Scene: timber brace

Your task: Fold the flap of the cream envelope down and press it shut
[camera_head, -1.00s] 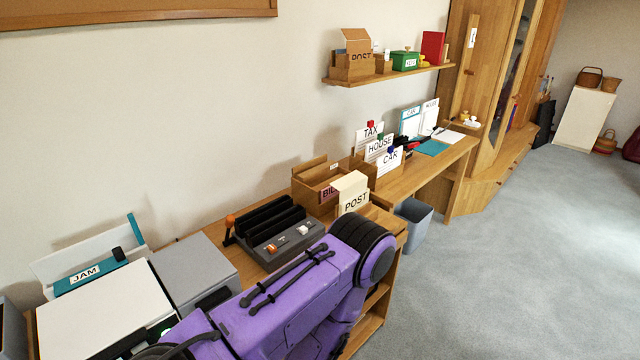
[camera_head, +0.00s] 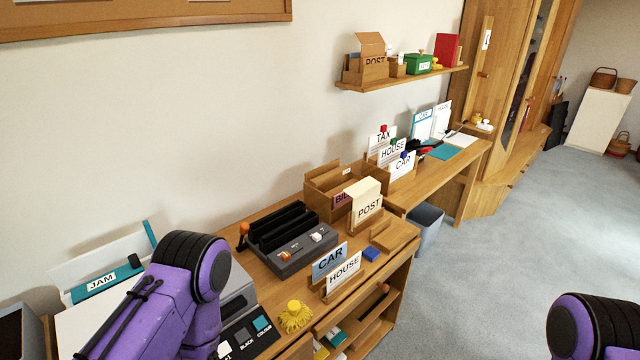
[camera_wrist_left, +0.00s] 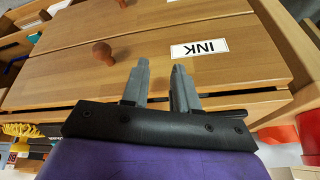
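I cannot make out a cream envelope with an open flap in either view. A block of cream paper or envelopes (camera_head: 367,188) stands upright behind the POST label (camera_head: 369,208) on the wooden desk. My left gripper (camera_wrist_left: 161,66) shows in the left wrist view, open, with nothing between its two grey fingers. It is in front of a wooden drawer front (camera_wrist_left: 120,72) with an INK label (camera_wrist_left: 200,48) and a round brown knob (camera_wrist_left: 102,52). In the head view my left arm shows, but not its gripper. Only a purple part of my right arm shows at the bottom right.
CAR (camera_head: 329,262) and HOUSE (camera_head: 344,272) cards stand near the desk's front edge, with a yellow tufted thing (camera_head: 296,316) and a blue block (camera_head: 371,254) nearby. A dark grey organiser (camera_head: 290,238) is behind.

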